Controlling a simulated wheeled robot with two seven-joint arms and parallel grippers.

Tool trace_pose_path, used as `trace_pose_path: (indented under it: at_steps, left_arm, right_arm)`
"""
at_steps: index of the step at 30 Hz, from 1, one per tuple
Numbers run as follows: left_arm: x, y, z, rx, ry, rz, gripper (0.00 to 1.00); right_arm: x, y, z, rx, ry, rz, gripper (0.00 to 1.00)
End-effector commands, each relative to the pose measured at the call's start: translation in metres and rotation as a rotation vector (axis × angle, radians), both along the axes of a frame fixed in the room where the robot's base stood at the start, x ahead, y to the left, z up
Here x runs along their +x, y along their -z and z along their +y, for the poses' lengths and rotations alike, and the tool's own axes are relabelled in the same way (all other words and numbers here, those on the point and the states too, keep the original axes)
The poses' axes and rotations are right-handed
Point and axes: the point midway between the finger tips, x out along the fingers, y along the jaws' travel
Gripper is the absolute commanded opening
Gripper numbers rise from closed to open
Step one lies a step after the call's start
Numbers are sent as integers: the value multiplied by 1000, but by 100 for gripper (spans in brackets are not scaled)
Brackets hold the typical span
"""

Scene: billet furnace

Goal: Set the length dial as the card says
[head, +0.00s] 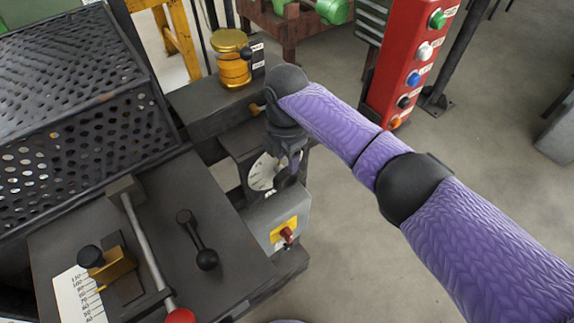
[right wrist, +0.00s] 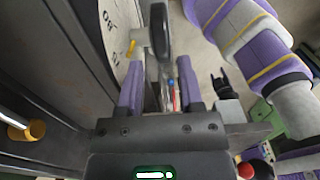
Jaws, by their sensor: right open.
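The dial (head: 262,172) is a white round face with dark marks on the front of the dark machine, partly hidden behind my right gripper. My right gripper (head: 290,162) hangs in front of its right side, jaws open. In the right wrist view the white dial face (right wrist: 112,25) shows edge-on at top left with a yellow pointer-like piece (right wrist: 132,48) beside it. A dark rounded handle (right wrist: 158,30) stands ahead, between the lines of the two purple fingers (right wrist: 160,85). I cannot tell whether the fingers touch it. The card's text is not readable.
A brass slider (head: 112,266) sits beside a numbered scale (head: 73,296) at lower left. A black lever (head: 197,240) and a red-knobbed rod (head: 150,245) are near. A yellow plate with a red switch (head: 287,234) is below the dial. A red button post (head: 410,60) stands behind.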

Motion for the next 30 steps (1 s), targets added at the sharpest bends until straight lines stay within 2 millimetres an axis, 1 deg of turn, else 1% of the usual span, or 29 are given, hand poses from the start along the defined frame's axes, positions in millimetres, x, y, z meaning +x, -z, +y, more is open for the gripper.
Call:
trace_pose_path:
  at_steps: [1,4,7,13,14,15,17,18,20,24,28,30]
  left_arm:
    - [-1,5,-1,-2,-1,1,59]
    - [-1,8,-3,-4,-1,2,59]
    - [-1,9,-3,-5,-1,2,59]
    - [-1,8,-2,-2,0,3,59]
    - [-1,8,-1,-2,1,3,59]
    - [-1,8,0,0,1,2,59]
    - [-1,8,1,2,2,3,59]
    - [-1,8,2,4,3,2,59]
    - [-1,8,4,7,4,3,59]
    - [-1,7,7,10,4,3,59]
    - [0,-7,6,9,4,0,59]
    - [0,-9,6,9,4,0,59]
  right_arm:
    - [0,12,0,-1,0,3,47]
    - [0,22,0,0,0,1,47]
    - [0,25,0,-1,0,-1,47]
    - [0,25,0,0,0,-1,47]
    - [0,25,0,0,0,-1,41]
    - [0,25,0,0,0,-1,32]
    - [0,25,0,0,1,-1,20]
    - [0,25,0,0,1,-1,11]
    - [0,25,0,0,1,-1,0]
    - [0,24,0,0,1,-1,0]
    - [-3,20,4,-72,-2,-50,0]
    - [-4,22,5,-99,1,-71,0]
